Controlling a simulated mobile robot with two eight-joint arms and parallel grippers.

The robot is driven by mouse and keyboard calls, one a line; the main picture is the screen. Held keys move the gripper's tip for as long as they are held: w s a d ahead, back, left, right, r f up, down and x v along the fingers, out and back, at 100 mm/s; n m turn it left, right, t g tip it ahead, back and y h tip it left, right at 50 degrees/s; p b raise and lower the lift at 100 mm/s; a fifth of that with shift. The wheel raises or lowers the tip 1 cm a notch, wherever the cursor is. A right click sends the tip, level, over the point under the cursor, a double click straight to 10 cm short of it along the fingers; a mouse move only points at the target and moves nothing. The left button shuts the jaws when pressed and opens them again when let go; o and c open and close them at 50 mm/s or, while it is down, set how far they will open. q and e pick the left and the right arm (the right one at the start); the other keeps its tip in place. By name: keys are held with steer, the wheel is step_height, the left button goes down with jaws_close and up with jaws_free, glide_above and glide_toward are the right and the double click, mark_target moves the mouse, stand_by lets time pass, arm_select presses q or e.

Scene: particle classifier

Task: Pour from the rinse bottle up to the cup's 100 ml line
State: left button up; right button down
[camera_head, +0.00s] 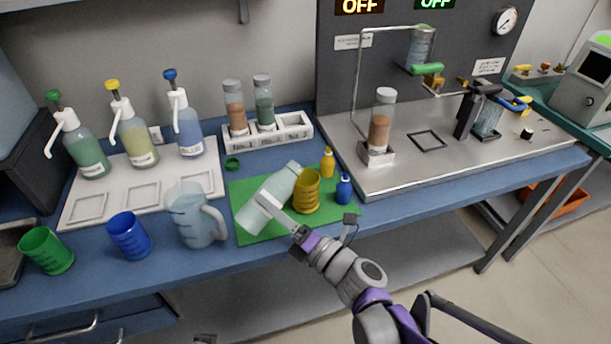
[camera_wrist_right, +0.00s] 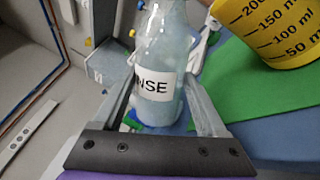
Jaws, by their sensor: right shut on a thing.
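The rinse bottle (camera_head: 253,214), pale and translucent, is tilted above the green mat. Its upper end leans up and right beside the yellow cup (camera_head: 306,192). My right gripper (camera_head: 268,201) is shut on the bottle; both fingers flank its "NSE" label in the right wrist view (camera_wrist_right: 158,92). The yellow cup stands upright on the mat, and the right wrist view shows its 50 to 200 ml marks (camera_wrist_right: 280,32). No stream is visible, and the cup's liquid level is hidden.
The green mat (camera_head: 327,219) also bears yellow and blue dropper bottles (camera_head: 328,162) (camera_head: 344,189). A clear jug (camera_head: 194,217), blue cup (camera_head: 129,236) and green cup (camera_head: 46,250) stand left. Pump bottles stand behind them on a white tray (camera_head: 140,205). A green cap (camera_head: 232,163) lies behind the mat.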

arm_select(q)
steer(key=shift+w+a+f, duration=0.1)
steer(key=shift+w+a, duration=0.1)
steer(key=shift+w, duration=0.05)
arm_select(e)
steer(key=shift+s+a+m, duration=0.1)
steer(key=shift+a+m, duration=0.05)
steer(key=shift+m, duration=0.75)
stand_by(0.5)
arm_select(q)
steer(key=shift+s+d, duration=0.1)
steer(key=shift+d, duration=0.1)
arm_select(e)
steer(key=shift+r, duration=0.2)
steer(key=shift+m+t, duration=0.3)
arm_select(q)
steer(key=shift+s+d+r+p, duration=0.45)
steer(key=shift+d+r, duration=0.1)
steer(key=shift+d, duration=0.1)
arm_select(e)
steer(key=shift+w+d+r+m+h, duration=0.1)
steer(key=shift+d+r+m+h, duration=0.05)
steer(key=shift+r+m, duration=0.3)
steer(key=shift+w+d+r+m+h, duration=0.15)
steer(key=shift+r+m, duration=0.15)
steer(key=shift+m, duration=0.15)
stand_by(0.5)
